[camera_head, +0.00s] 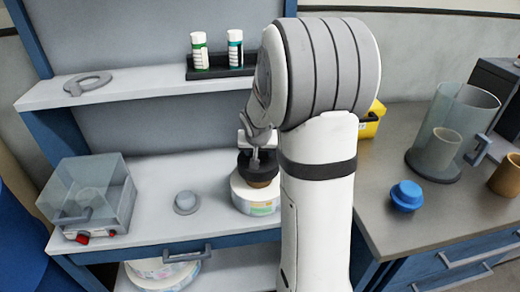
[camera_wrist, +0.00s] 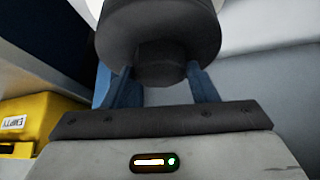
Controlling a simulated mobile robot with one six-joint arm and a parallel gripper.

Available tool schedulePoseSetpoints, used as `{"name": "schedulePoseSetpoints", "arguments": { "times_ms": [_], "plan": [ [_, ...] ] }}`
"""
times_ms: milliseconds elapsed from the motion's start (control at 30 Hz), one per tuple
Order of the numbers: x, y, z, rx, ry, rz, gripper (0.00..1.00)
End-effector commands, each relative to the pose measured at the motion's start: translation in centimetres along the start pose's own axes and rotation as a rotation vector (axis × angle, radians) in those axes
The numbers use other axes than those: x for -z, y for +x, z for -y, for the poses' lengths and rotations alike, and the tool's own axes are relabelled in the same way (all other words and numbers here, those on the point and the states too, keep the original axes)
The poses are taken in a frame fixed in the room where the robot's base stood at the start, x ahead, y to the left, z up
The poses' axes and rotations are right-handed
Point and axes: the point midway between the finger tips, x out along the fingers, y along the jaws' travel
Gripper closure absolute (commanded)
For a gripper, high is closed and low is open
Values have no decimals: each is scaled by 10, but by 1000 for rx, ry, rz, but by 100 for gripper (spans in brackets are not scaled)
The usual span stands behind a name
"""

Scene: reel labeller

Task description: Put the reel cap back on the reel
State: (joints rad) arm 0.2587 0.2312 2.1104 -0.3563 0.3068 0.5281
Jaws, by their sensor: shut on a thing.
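The reel (camera_head: 256,203) is a white roll with coloured labels on the bench, partly hidden behind my arm. The reel cap (camera_head: 258,170) is dark and round, directly over the middle of the reel, with a brown part showing below it. I cannot tell whether the cap is seated or just above. My gripper (camera_head: 255,142) is shut on the cap. In the wrist view the cap (camera_wrist: 160,35) shows large, its knob between the two blue fingers of my gripper (camera_wrist: 163,75).
A clear-lidded box (camera_head: 90,195) and a grey knobbed disc (camera_head: 186,203) are left of the reel. A shelf above holds two bottles (camera_head: 217,50) and a grey ring (camera_head: 88,83). On the right are a blue cap (camera_head: 406,196), a clear jug (camera_head: 460,115) and a yellow bin (camera_wrist: 45,125).

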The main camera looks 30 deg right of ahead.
Motion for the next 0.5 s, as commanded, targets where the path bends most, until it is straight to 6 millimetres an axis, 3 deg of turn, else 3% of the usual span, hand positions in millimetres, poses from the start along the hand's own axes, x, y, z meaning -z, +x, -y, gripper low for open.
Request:
{"name": "schedulePoseSetpoints", "arguments": {
  "times_ms": [500],
  "plan": [
    [-5,9,-1,0,1,-1,100]
  ]
}}
